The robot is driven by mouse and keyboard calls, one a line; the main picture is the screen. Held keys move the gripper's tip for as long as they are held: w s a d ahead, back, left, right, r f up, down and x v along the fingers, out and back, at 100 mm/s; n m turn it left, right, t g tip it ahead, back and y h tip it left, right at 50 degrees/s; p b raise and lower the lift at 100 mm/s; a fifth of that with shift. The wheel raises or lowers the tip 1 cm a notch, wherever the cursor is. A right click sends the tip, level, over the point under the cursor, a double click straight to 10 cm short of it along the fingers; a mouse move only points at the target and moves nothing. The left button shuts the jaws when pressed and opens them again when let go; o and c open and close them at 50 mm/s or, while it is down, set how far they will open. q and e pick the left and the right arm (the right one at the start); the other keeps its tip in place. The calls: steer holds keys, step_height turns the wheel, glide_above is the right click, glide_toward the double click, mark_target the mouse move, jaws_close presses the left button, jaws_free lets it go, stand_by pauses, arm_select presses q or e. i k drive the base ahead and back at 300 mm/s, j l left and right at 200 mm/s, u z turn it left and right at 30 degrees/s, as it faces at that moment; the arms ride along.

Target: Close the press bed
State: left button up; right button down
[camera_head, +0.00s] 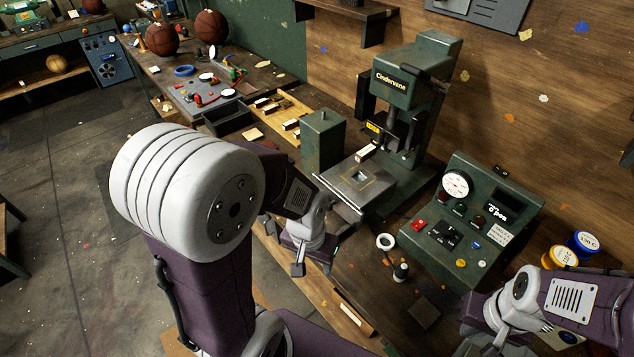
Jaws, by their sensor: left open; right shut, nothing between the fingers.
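The green press (398,95), marked Cindervane, stands against the wooden wall at the back of the bench. Its flat metal press bed (368,184) is slid out in front of the column, towards the front left. The plate has a yellowish square outline and a light bar handle (340,195) along its front edge. My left gripper (312,262) is open, beside and just below the handle at the bench edge. I cannot tell whether it touches the handle. My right gripper (488,322) is shut and empty at the lower right, in front of the control console; its fingertips are hard to see.
A green control console (470,222) with a gauge stands right of the press. A green box (323,138) stands left of the bed. A white ring (386,241) on a stand and yellow and blue tins (584,243) are on the bench. Leather balls (211,26) lie far back.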

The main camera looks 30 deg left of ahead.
mark_target(355, 189)
steer(key=k+u, duration=0.15)
steer(key=u, duration=0.55)
steer(key=j+z, duration=0.8)
steer(key=j, duration=0.1)
